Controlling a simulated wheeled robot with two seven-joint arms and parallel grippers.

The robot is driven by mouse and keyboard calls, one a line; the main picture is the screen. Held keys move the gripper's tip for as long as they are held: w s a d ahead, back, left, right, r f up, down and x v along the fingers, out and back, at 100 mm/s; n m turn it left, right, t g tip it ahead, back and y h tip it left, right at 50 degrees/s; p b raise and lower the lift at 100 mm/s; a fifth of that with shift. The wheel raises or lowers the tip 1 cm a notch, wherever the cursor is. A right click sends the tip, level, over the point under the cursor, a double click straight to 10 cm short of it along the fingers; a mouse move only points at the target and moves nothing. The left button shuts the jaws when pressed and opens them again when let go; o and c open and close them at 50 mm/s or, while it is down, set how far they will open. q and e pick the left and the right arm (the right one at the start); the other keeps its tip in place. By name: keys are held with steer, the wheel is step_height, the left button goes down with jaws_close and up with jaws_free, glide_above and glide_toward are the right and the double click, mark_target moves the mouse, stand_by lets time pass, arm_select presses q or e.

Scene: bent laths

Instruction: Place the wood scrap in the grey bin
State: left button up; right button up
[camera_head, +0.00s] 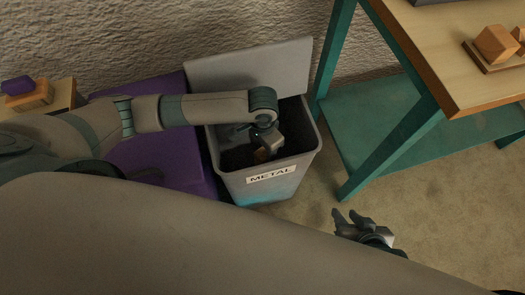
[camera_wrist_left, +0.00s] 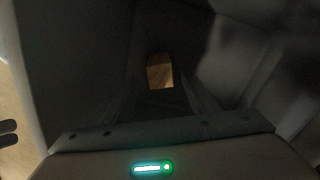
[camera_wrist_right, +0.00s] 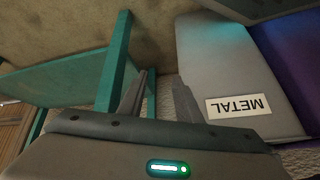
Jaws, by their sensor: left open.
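The grey bin (camera_head: 270,185) stands with its lid raised and carries a label reading METAL. My left gripper (camera_head: 264,150) reaches down inside its mouth. A brown wood scrap (camera_wrist_left: 160,72) shows in the left wrist view, near the ends of the dark, spread fingers; it also shows as a small brown patch in the head view (camera_head: 261,156). The left gripper is open. I cannot tell whether the scrap touches a finger or the bin's dark floor. My right gripper (camera_head: 350,222) is open and empty, outside the bin at its front right.
A purple bin (camera_head: 180,170) stands close to the left of the grey one. A teal-framed workbench (camera_head: 455,85) with wood blocks (camera_head: 495,43) stands at the right. Purple and orange blocks (camera_head: 28,100) lie on a surface at the far left. Bare floor (camera_head: 310,195) lies between bin and bench.

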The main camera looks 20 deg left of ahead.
arm_select(q)
step_height(320, 180, up, 5)
steer(key=shift+r+p, duration=0.1)
steer(key=shift+p, duration=0.3)
arm_select(e)
steer(key=shift+s+d+f+g+h, duration=0.1)
steer(key=shift+s+d+g+h, duration=0.25)
steer(key=shift+s+d, duration=0.3)
arm_select(q)
steer(key=shift+r, duration=0.1)
arm_select(e)
steer(key=shift+w+d+f, duration=0.1)
steer(key=shift+f, duration=0.05)
